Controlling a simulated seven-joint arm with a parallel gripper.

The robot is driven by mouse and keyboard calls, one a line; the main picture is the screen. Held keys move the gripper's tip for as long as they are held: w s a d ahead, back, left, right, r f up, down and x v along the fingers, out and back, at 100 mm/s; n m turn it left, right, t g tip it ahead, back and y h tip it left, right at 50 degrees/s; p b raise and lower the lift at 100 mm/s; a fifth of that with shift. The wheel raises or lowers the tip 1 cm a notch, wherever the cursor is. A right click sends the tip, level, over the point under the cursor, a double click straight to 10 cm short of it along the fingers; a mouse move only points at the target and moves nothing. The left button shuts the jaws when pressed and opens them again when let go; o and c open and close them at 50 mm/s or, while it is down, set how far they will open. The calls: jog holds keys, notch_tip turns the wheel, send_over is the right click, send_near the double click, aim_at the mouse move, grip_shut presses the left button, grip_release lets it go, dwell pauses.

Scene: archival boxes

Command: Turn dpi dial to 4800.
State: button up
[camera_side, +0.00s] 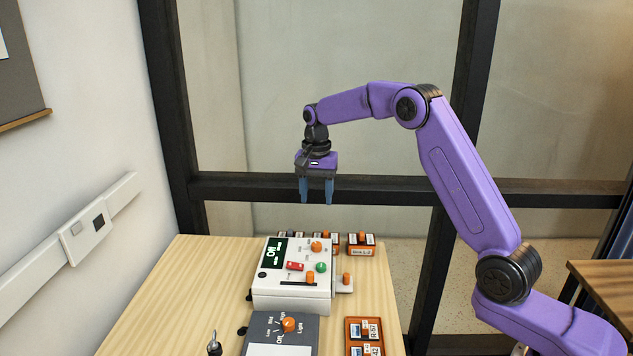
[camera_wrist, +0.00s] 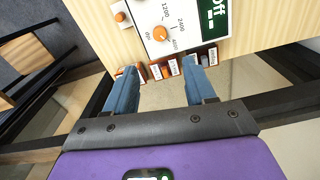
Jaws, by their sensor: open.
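The dpi dial is an orange knob (camera_wrist: 160,33) on the white control box, with 1200, 2400 and what looks like 4800 printed around it. Its exact pointing direction is too small to tell. In the side view an orange knob (camera_side: 316,246) stands near the back of the box's top (camera_side: 292,298). My gripper (camera_side: 316,201) points down, open and empty, well above the back of the box. In the wrist view the dial lies just beyond the gap between its blue fingertips (camera_wrist: 161,66). Nothing is touched.
A grey panel (camera_side: 265,325) with another orange knob lies in front. Left of the table is clear.

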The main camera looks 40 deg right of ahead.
notch_tip(320, 180, up, 3)
jog(key=shift+r, duration=0.2)
jog(key=s+a+r+n, duration=0.1)
jog(key=s+a+n, duration=0.5)
jog(key=s, duration=0.4)
jog(key=s+a+r+n, duration=0.1)
jog(key=s+a+n, duration=0.55)
jog(key=s, duration=0.35)
jog(key=s+d+f+n, duration=0.2)
jog(key=s+n, duration=0.3)
jog(key=s, duration=0.6)
jog(key=s+d+f+n, duration=0.2)
jog(key=s+n, duration=0.3)
jog(key=s, duration=0.7)
jog(key=shift+s+d+f+n, duration=0.25)
jog(key=shift+d+f+n, duration=0.1)
jog(key=shift+d, duration=0.5)
